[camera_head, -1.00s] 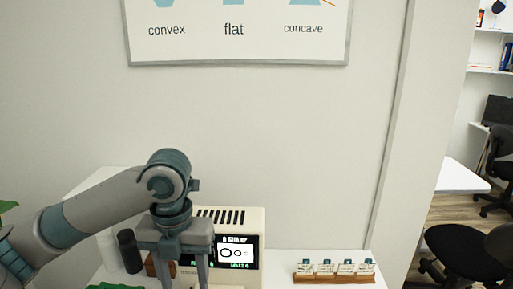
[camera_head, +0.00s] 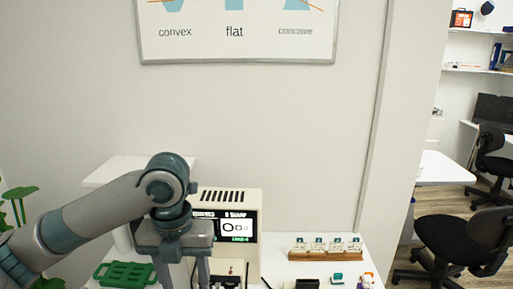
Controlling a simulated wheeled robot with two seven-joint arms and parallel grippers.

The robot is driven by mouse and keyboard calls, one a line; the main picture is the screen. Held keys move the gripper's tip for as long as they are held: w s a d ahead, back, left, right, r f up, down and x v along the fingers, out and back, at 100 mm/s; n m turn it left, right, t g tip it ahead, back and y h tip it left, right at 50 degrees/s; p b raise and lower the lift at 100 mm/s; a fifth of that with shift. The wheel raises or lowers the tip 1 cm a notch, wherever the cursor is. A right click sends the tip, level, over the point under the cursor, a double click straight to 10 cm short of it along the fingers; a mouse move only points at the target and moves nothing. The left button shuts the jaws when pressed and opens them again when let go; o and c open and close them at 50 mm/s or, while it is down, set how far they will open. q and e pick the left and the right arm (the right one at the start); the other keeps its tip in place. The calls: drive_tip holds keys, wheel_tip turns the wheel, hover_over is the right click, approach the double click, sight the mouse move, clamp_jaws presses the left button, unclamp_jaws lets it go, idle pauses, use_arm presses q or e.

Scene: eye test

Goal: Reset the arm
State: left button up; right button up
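My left arm comes in from the left. Its gripper (camera_head: 184,272) points down in front of the cream test machine (camera_head: 226,200), at the machine's left side. Its two fingers are apart, with nothing seen held between them; the fingertips are cut off by the bottom edge. The arm and gripper hide part of the machine, whose screen shows rings and lettering. My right gripper is not in view.
A green tray (camera_head: 124,274) lies left of the gripper. A wooden rack (camera_head: 325,255) of small labelled items stands right of the machine, with a small green-topped item (camera_head: 337,278) before it. Office chairs (camera_head: 455,240) stand beyond the wall edge at right.

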use_arm(q)
drive_tip(key=s+d+f+n+t+h, duration=0.1)
drive_tip(key=s+d+f+n+h, duration=0.15)
drive_tip(key=f+n, duration=0.4)
drive_tip(key=s+d+f+n+t+h, duration=0.1)
drive_tip(key=d+f+n, duration=0.2)
drive_tip(key=f+n, duration=0.3)
drive_tip(key=s+d+f+n+t+h, duration=0.1)
drive_tip(key=s+d+f+n+h, duration=0.2)
drive_tip(key=f, duration=0.5)
drive_tip(key=s+a+f+n+y, duration=0.7)
drive_tip(key=s+a+f+n, duration=0.6)
drive_tip(key=s+a+n, duration=0.5)
wheel_tip(320, 180, down, 28)
drive_tip(key=d, duration=0.1)
drive_tip(key=s+a+f+g, duration=0.2)
drive_tip(key=s+a+f, duration=0.1)
drive_tip(key=s+f, duration=1.5)
drive_tip(key=shift+s, duration=0.3)
